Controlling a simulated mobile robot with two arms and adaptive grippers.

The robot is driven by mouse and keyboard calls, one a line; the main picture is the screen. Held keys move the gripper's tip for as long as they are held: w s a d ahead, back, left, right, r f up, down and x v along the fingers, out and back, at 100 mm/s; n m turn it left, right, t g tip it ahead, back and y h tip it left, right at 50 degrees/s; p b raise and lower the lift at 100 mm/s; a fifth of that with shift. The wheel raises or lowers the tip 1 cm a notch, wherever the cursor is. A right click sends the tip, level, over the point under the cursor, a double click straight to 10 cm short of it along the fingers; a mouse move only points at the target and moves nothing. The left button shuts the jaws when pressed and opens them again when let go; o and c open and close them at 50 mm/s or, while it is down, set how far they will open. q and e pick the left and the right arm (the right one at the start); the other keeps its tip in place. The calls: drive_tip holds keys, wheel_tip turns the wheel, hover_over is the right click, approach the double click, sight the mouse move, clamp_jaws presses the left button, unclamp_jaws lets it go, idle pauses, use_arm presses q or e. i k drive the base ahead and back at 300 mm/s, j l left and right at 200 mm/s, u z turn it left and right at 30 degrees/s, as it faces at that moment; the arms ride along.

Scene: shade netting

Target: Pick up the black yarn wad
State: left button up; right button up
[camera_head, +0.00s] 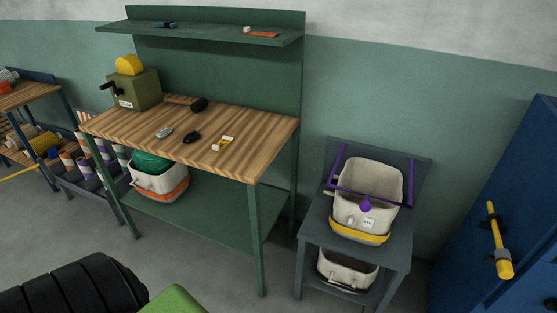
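Two small dark lumps lie on the wooden top of the green workbench (235,150) in the head view. One black lump (199,105) is towards the back, and another black lump (191,137) is nearer the front middle. Either could be the black yarn wad; they are too small to tell which. A small grey item (164,132) lies left of the front lump, and a small yellow and white item (223,143) lies to its right. Neither of my grippers is in view.
An olive box machine (138,90) with a yellow disc stands at the bench's back left. A shelf (205,32) overhangs the bench. A grey stand (312,222) with bins is right; a blue cabinet (515,220) is far right. A black ribbed form (75,285) fills the lower left.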

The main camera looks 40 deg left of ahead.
sight(190, 138)
drive_tip(key=j+u, duration=0.1)
drive_tip(key=u, duration=1.75)
